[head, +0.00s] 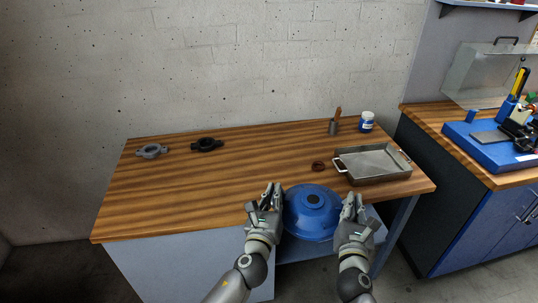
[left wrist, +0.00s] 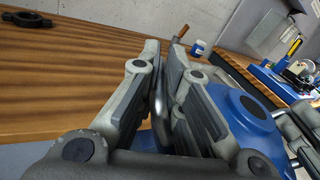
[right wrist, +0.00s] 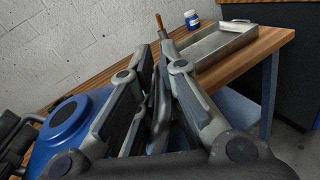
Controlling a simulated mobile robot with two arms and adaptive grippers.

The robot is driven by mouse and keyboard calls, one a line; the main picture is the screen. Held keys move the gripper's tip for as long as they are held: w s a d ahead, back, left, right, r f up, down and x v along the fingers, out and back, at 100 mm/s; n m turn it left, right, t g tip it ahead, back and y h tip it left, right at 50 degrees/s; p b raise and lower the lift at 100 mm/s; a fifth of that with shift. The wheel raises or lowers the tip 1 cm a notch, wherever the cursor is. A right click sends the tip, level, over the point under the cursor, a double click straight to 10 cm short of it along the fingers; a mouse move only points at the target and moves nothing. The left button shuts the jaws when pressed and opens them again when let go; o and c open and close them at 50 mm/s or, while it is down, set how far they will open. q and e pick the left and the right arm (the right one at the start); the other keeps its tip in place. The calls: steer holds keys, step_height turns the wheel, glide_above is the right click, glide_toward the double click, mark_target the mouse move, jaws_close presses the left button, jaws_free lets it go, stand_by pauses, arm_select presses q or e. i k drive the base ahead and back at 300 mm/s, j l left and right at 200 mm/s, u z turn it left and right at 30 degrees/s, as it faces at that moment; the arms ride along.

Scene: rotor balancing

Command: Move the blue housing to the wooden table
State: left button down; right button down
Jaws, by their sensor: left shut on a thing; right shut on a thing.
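The blue housing (head: 311,207) is a round, bowl-like part with a dark centre. It is held between my two grippers at the front edge of the wooden table (head: 180,195). My left gripper (head: 268,200) is shut on the housing's left side, and my right gripper (head: 352,205) is shut on its right side. In the left wrist view the housing (left wrist: 235,115) is to the right of the closed fingers, which pinch a grey metal handle-like bar. In the right wrist view the housing (right wrist: 68,118) is to the left of the fingers. I cannot tell whether its underside touches the table.
A grey clamp (head: 152,151) and a black clamp (head: 207,145) lie back left. The left-centre tabletop is clear.

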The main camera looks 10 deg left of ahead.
mark_target(264, 165)
steer(key=i+l+u, duration=0.1)
steer(key=i, duration=1.45)
steer(key=u, duration=0.7)
